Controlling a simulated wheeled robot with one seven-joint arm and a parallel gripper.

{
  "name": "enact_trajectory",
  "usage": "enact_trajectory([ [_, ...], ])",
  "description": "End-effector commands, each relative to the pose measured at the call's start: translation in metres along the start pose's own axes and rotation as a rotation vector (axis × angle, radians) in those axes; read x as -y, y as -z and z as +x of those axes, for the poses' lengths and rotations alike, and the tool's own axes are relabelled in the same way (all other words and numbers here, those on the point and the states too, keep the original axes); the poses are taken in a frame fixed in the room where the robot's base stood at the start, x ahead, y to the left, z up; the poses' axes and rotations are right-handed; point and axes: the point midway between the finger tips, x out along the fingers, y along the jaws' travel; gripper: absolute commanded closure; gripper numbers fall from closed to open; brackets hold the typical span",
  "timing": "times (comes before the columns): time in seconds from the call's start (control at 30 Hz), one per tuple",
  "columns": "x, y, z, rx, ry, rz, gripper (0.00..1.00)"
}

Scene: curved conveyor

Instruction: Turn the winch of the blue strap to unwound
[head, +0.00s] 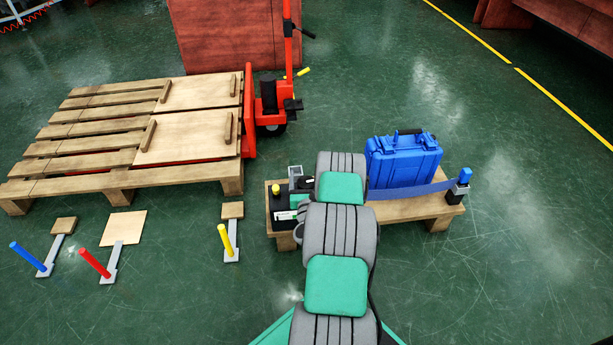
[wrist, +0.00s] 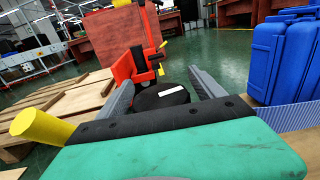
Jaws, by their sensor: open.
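The blue strap (head: 418,190) runs along the front of a blue case (head: 403,160), toward a blue-topped post (head: 464,178) at the right. A short piece of strap also shows at the right edge of the wrist view (wrist: 296,116). The strap's left end is hidden behind my arm. A round black part with a white mark (wrist: 170,91), apparently the winch, shows between the two grey fingers of my gripper (wrist: 160,78). My gripper is open; whether the fingers touch the black part I cannot tell. In the head view my arm hides most of the gripper.
The case stands on a low wooden platform (head: 416,208). A pallet (head: 95,145) and red pallet truck (head: 249,110) are behind. Blue, red and yellow levers lie left; the right floor is clear.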

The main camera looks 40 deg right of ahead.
Motion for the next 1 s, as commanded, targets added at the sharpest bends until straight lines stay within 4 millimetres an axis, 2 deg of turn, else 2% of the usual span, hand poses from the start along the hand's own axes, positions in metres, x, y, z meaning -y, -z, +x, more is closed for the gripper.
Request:
enact_trajectory([
  [0.13, -0.0002, 0.0003, -0.0002, 0.0, 0.0, 0.0, 0.22],
  [0.9, -0.0003, 0.0002, -0.0003, 0.0, -0.001, 0.0, 0.84],
  [1.0, -0.0002, 0.0004, -0.0002, 0.0, -0.001, -0.001, 0.84],
])
